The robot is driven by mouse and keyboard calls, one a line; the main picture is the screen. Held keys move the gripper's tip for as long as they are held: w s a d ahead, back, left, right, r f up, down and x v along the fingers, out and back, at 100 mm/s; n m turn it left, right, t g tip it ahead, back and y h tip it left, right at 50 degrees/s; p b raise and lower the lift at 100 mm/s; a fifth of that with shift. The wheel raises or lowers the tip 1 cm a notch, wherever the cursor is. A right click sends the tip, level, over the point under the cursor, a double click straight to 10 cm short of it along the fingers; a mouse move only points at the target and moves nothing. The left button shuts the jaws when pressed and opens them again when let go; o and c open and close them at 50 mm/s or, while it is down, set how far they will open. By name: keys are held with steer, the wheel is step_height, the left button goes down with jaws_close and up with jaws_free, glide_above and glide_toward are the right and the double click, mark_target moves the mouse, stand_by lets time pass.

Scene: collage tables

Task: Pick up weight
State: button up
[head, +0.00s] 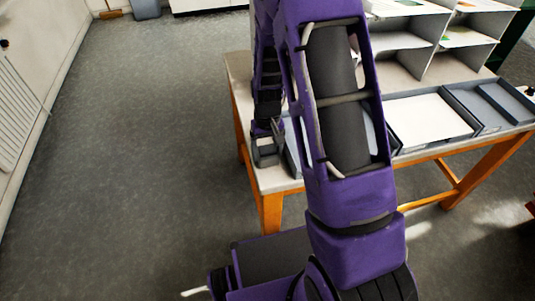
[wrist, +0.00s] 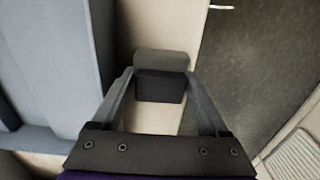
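The weight is a small grey block with a darker face (wrist: 160,84), on the pale table top near its edge in the wrist view. In the head view it shows as a grey block (head: 265,152) at the table's left front corner, partly hidden by my gripper. My gripper (wrist: 160,72) has its two fingers spread, one on each side of the block. Whether the fingertips touch its sides cannot be told. In the head view my gripper (head: 267,131) points down at the block.
The table (head: 240,73) has orange legs. Grey trays (head: 432,118) stand on it to the right, one close beside the weight (wrist: 55,60). A shelf unit (head: 415,35) stands at the back. My arm hides part of the table. The floor (head: 140,150) to the left is clear.

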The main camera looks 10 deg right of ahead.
jaws_close()
steer(key=shift+r, duration=0.15)
